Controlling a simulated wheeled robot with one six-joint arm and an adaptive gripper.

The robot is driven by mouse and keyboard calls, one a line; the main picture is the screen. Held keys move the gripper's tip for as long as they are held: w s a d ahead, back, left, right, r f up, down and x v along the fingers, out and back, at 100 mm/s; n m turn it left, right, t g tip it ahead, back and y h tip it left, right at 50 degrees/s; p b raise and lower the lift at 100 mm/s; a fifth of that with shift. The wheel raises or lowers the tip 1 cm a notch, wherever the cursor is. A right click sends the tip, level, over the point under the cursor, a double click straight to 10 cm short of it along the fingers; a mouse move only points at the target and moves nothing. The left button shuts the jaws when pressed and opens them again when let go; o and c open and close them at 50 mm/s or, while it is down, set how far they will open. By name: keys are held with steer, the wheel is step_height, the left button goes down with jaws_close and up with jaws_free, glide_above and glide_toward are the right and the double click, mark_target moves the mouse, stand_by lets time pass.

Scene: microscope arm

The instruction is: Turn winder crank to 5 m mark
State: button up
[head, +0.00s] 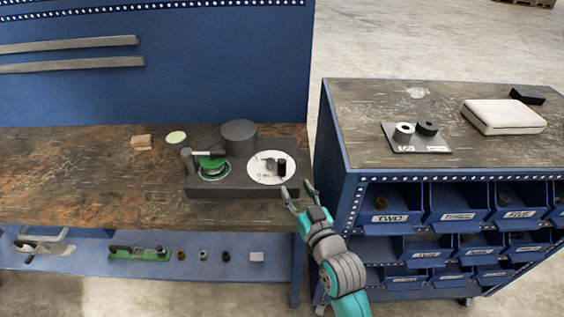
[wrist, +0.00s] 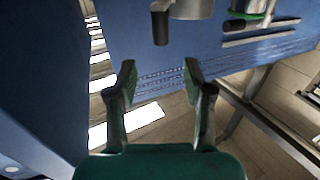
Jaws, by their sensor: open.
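The winder stands on the workbench in the head view, on a dark base (head: 232,189). At its right is a white dial disc (head: 262,178) with a dark crank knob (head: 281,170) on its right side; the marks on the disc are too small to read. At its left is a green spool (head: 212,163), and a dark grey drum (head: 239,136) stands behind. My gripper (head: 297,194) is open and empty, just right of and in front of the dial, apart from the knob. In the wrist view my gripper (wrist: 160,70) shows two spread fingers with nothing between them.
The bench top (head: 90,185) is clear at the left front. A blue cart (head: 345,190) with bins stands close right, carrying a plate with two rings and a white case (head: 504,116).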

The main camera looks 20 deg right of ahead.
mark_target(284, 165)
steer(key=w, duration=1.1)
steer(key=shift+w+a+r, duration=0.15)
steer(key=shift+a+r, duration=0.05)
steer(key=shift+a, duration=0.1)
jaws_close()
